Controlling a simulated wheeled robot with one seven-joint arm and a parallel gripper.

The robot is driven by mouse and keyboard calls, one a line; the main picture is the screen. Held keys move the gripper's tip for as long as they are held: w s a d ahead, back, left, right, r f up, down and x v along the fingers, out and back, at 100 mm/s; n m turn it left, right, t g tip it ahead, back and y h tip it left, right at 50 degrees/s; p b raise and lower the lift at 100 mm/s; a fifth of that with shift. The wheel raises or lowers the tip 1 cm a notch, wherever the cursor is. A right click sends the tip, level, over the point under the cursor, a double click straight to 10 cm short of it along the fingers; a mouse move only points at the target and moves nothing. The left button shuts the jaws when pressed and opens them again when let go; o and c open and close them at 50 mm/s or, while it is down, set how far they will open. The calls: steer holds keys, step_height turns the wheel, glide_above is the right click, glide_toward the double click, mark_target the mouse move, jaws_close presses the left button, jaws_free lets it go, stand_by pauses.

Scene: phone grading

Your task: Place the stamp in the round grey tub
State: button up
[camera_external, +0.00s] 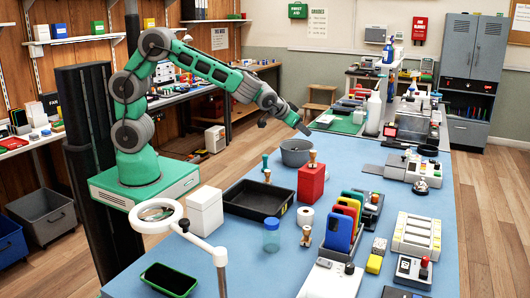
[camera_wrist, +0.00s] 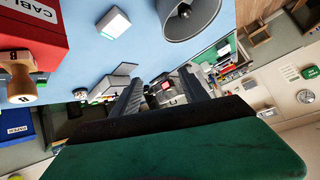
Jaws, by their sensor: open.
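The round grey tub (camera_external: 296,154) stands on the blue table, and its open end shows at the top of the wrist view (camera_wrist: 190,20). A wooden-handled stamp (camera_external: 312,157) stands upright on a red box (camera_external: 311,186) just in front of the tub. The same stamp (camera_wrist: 20,78) shows at the left edge of the wrist view. Another wooden stamp (camera_external: 306,236) stands on the table farther forward. My gripper (camera_external: 304,130) hangs in the air above and behind the tub, apart from both. Its fingers (camera_wrist: 160,92) are spread, with nothing held between them.
Colored phones (camera_external: 341,230) stand in a rack. A magnifier lamp (camera_external: 190,235) rises in front.

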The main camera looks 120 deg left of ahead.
steer(key=d+r+m+t+h, duration=0.1)
steer(key=d+m+t+h, duration=0.2)
steer(key=d, duration=1.3)
steer(key=s+d+m+g+h, duration=0.1)
steer(key=s+d, duration=0.3)
steer(key=d, duration=0.4)
steer(key=s+d+f+m+g+h, duration=0.1)
steer(key=s+d+m+h, duration=0.2)
steer(key=d, duration=0.5)
steer(key=s+d+m+h, duration=0.2)
steer(key=s+d+m, duration=0.1)
steer(key=s+d, duration=0.4)
steer(key=shift+d+f+m+g+h, duration=0.25)
steer(key=shift+d+m+g+h, duration=0.15)
steer(key=shift+d, duration=0.45)
